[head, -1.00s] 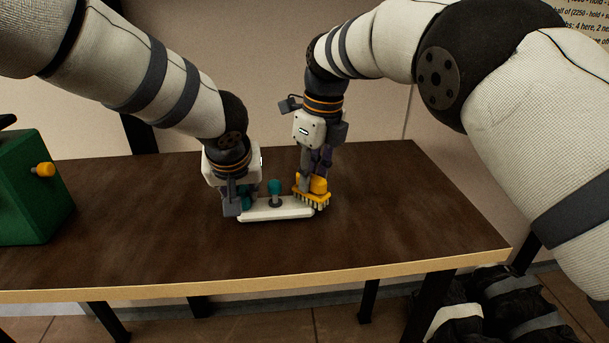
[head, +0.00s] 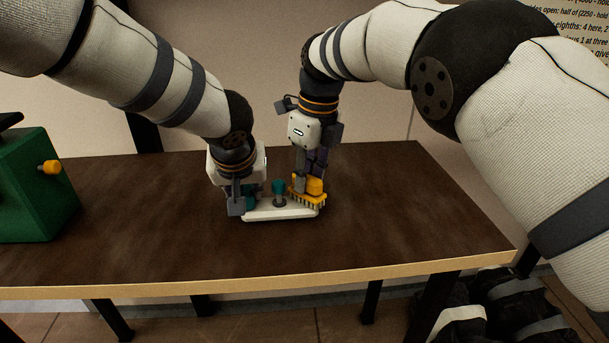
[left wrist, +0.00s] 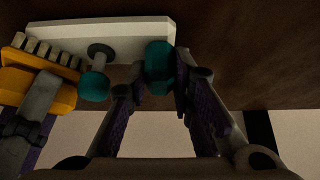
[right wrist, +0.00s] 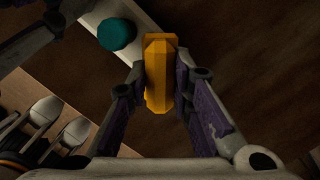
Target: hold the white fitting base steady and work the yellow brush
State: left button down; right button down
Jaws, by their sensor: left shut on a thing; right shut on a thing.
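The white fitting base (head: 283,214) lies flat on the brown table and carries two teal knobs. My left gripper (head: 246,200) is shut on the knob at its left end; this held knob (left wrist: 158,68) shows between the fingers in the left wrist view. The other teal knob (head: 279,187) stands free near the middle. My right gripper (head: 309,178) is shut on the grip of the yellow brush (head: 316,186). The grip (right wrist: 160,75) sits between its fingers in the right wrist view. The brush's bristles are over the right end of the base; exact contact is hard to tell.
A green box (head: 35,190) with a yellow knob (head: 50,167) stands at the table's left end. The dark tabletop (head: 400,215) is clear to the right and in front. A beige wall stands behind the table.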

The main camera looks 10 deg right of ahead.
jog(key=shift+d+f, duration=0.1)
jog(key=shift+d, duration=0.7)
jog(key=shift+a, duration=0.1)
jog(key=shift+a, duration=1)
jog(key=shift+d, duration=0.15)
jog(key=shift+d, duration=0.95)
